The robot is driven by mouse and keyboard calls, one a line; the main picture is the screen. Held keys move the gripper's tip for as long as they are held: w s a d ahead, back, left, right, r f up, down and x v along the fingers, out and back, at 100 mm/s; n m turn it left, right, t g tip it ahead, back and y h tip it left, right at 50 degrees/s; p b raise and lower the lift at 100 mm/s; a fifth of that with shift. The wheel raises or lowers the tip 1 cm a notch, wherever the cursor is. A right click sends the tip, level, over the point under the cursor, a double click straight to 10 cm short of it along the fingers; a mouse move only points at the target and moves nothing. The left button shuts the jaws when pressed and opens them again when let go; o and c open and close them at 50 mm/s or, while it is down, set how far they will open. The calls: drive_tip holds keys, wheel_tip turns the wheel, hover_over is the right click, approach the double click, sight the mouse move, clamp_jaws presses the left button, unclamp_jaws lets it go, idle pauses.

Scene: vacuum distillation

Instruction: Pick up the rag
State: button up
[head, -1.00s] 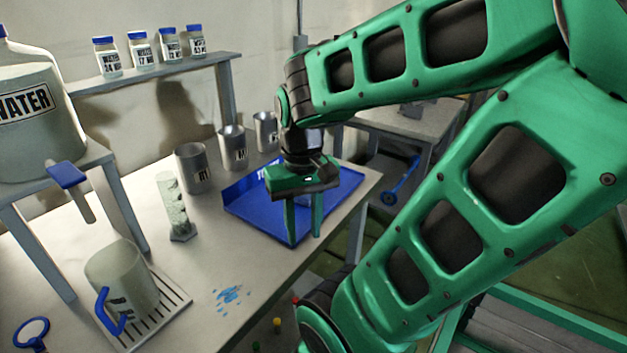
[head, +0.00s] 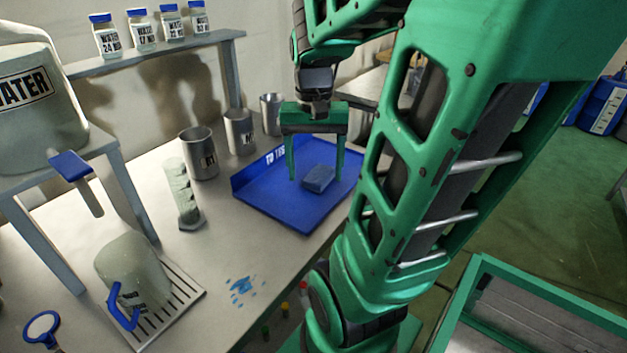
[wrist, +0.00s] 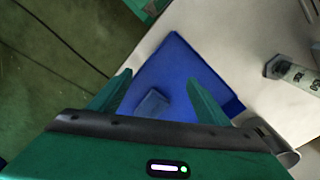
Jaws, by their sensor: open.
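Nothing is in the gripper.
Several metal beakers (head: 199,153) stand behind and left of the tray. A graduated cylinder (head: 184,194) stands to its left. A blue spill (head: 241,288) and an upside-down-looking container (head: 131,271) on a slotted rack are nearer the front left. A shelf holds several jars (head: 143,30).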

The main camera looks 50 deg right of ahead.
drive_tip(key=w+d+m, duration=0.6)
drive_tip(key=w+d, duration=0.2)
drive_tip(key=d, duration=0.3)
hover_over(319, 174)
drive_tip(key=f, duration=0.4)
drive_tip(key=shift+w+f, duration=0.25)
drive_tip(key=shift+s+f, duration=0.15)
drive_tip(key=shift+f, duration=1.3)
drive_tip(key=shift+s+f, duration=0.1)
drive_tip(key=shift+f, duration=1.3)
drive_tip(key=c, duration=1.1)
